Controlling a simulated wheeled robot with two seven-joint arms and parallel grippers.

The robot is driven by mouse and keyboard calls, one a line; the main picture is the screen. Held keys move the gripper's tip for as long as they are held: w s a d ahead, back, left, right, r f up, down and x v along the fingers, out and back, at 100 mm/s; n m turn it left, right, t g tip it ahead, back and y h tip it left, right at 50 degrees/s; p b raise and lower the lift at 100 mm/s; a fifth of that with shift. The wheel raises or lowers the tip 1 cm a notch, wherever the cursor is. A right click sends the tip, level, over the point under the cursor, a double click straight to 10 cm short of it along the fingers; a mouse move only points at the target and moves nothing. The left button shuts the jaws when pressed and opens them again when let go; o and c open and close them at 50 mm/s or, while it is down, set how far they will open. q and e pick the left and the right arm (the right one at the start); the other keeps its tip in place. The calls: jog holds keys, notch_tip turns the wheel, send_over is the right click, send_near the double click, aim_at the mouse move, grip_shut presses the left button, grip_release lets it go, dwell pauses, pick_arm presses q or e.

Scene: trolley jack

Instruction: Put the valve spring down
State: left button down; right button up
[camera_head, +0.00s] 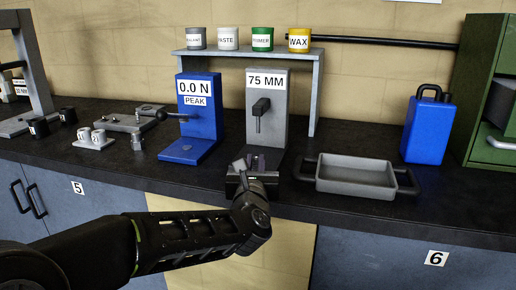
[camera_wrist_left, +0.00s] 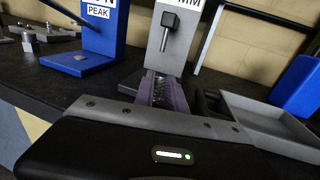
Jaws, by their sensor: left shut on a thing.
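My left gripper (camera_head: 254,164) reaches in over the bench's front edge, just in front of the grey stand marked 75 MM (camera_head: 282,98). In the left wrist view the gripper (camera_wrist_left: 163,88) is shut on the valve spring (camera_wrist_left: 159,93), a grey coil between the two purplish jaws. In the head view the spring is too small and dark to make out clearly. The grey stand, with its dark block and rod, also shows behind the jaws in the left wrist view (camera_wrist_left: 180,57). I cannot tell whether the spring touches its base. My right gripper is not in view.
A blue stand reading 0.0 N PEAK (camera_head: 204,130) is left of the grey stand. A grey tray (camera_head: 355,174) with dark handles is close on the right, with a blue can (camera_head: 425,130) beyond. A shelf (camera_head: 317,82) carrying several small pots spans behind.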

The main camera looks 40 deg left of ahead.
pick_arm(q)
jog(key=p+x, duration=0.1)
jog(key=x, duration=0.8)
jog(key=shift+w, duration=0.15)
jog(key=shift+w+a+r, duration=0.1)
jog(key=shift+w+a, duration=0.1)
jog(key=shift+w, duration=0.05)
jog(key=shift+w+a+f+p, duration=0.25)
jog(key=shift+w+a+f, duration=0.1)
jog(key=shift+w, duration=0.25)
jog(key=shift+w+a+f+p, duration=0.25)
jog(key=shift+w+a, duration=0.15)
jog(key=shift+w, duration=0.25)
jog(key=shift+s+f, duration=0.1)
jog(key=shift+f, duration=0.1)
jog(key=shift+f+b, duration=0.2)
jog(key=shift+b, duration=0.15)
jog(key=c, duration=1.4)
grip_release()
